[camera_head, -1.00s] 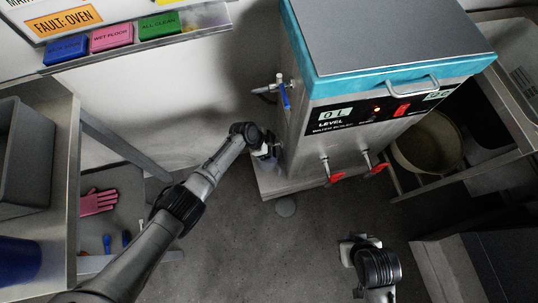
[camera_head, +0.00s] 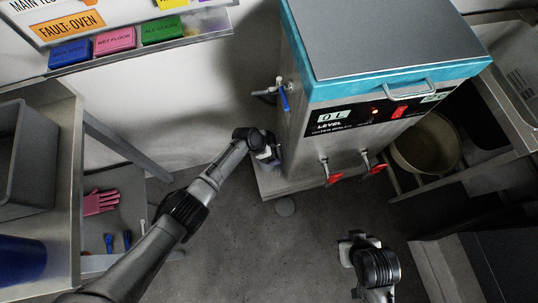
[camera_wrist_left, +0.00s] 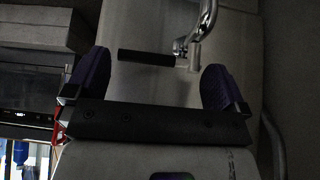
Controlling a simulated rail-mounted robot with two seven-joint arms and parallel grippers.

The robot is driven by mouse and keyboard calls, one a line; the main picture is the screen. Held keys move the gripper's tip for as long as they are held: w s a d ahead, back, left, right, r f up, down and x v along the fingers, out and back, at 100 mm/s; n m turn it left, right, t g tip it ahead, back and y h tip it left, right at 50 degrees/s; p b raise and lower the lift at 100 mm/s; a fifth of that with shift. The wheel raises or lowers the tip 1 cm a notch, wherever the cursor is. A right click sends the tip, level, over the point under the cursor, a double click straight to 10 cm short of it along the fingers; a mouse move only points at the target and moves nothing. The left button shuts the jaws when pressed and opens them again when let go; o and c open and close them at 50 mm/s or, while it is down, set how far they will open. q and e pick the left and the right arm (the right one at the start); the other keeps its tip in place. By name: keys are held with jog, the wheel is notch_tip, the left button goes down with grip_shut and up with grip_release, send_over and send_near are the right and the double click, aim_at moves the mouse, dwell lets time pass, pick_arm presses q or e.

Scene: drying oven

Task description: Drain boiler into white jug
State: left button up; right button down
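The steel water boiler (camera_head: 300,150) has a teal band, and its panel reads 0 L. Two red-handled taps (camera_head: 333,180) (camera_head: 377,168) stick out of its front. A valve with a blue handle (camera_head: 284,98) is on its left side. My left gripper (camera_head: 268,158) is low beside the boiler's left side, partly hidden by its own wrist. In the left wrist view its two purple finger pads (camera_wrist_left: 152,84) are apart with nothing between them, and a curved metal pipe (camera_wrist_left: 195,32) lies beyond. My right gripper (camera_head: 346,248) is over the floor, its fingers unclear. I cannot make out a white jug.
A large round pot (camera_head: 428,145) sits on a shelf to the right of the boiler. A bench with a grey bin (camera_head: 25,150) stands at the left, with a pink glove (camera_head: 100,202) below. The middle floor is clear.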

pick_arm(q)
jog(key=p+v, duration=0.7)
jog(key=v, duration=0.7)
jog(key=shift+p, duration=0.4)
